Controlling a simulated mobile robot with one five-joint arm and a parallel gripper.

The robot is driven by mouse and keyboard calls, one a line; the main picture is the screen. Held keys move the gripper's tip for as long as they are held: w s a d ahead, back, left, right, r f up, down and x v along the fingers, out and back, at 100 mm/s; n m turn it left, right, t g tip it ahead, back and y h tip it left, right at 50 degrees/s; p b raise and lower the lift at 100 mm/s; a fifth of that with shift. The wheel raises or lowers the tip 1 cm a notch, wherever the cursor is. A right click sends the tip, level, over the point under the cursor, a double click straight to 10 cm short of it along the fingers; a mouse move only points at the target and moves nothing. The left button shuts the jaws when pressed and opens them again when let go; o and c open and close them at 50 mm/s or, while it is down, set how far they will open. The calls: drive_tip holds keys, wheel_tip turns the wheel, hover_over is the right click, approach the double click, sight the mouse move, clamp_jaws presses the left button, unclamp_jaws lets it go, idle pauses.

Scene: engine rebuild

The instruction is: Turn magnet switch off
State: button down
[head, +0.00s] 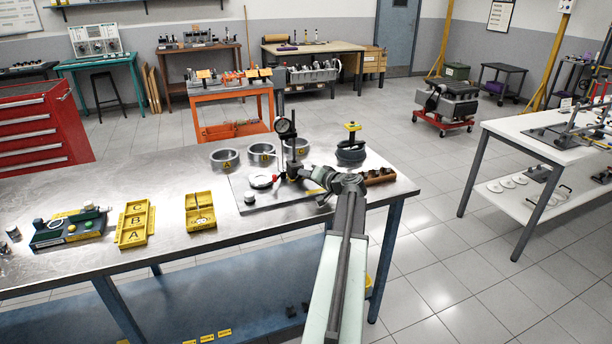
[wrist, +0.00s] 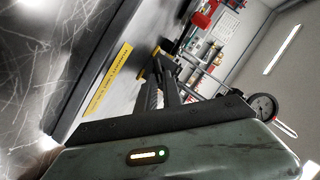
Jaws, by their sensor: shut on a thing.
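The dial gauge stand rises from the flat plate (head: 262,196) on the metal bench, with its round dial gauge (head: 285,127) on the post. The gauge also shows at the right of the wrist view (wrist: 263,107). My gripper (head: 304,178) reaches in from the front right, low at the foot of the stand. In the wrist view, my gripper's dark fingers (wrist: 160,68) are close together, shut on the magnet switch at the stand's base. The switch is mostly hidden by the fingers, so its setting cannot be read.
Metal rings (head: 225,158) stand behind the plate. A dark round part with a yellow top (head: 351,152) and a brown block (head: 379,176) lie to the right. Yellow trays (head: 134,224) and a green fixture (head: 68,230) are at the left.

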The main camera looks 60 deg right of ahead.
sight(298, 186)
drive_tip(key=shift+r, duration=0.1)
drive_tip(key=n, duration=0.1)
drive_tip(key=n+g+h+p, duration=0.1)
drive_tip(key=n+p, duration=0.1)
drive_tip(key=shift+w+a+r+g, duration=0.15)
drive_tip(key=shift+a+r+g, duration=0.1)
drive_tip(key=shift+a+g, duration=0.15)
drive_tip(key=n, duration=0.1)
drive_tip(key=n+g+h, duration=0.1)
drive_tip(key=a+n+h+p, duration=0.1)
drive_tip(key=shift+w+f+n, duration=0.1)
drive_tip(key=shift+w+n, duration=0.25)
drive_tip(key=shift+n, duration=0.05)
drive_tip(key=n, duration=0.1)
drive_tip(key=n+g+h+b, duration=0.1)
drive_tip(key=n+h, duration=0.1)
drive_tip(key=shift+w+a+f, duration=0.25)
drive_tip(key=shift+a, duration=0.05)
drive_tip(key=shift+w+a+f+n+g+h+b, duration=0.1)
drive_tip(key=shift+n+g+h+b, duration=0.15)
drive_tip(key=shift+n+h+b, duration=0.3)
drive_tip(key=shift+w+a+n+g+h+b, duration=0.1)
drive_tip(key=shift+n+g+h+b, duration=0.2)
drive_tip(key=shift+n+b, duration=0.35)
drive_tip(key=shift+d, duration=0.1)
drive_tip(key=c, duration=1.5)
unclamp_jaws()
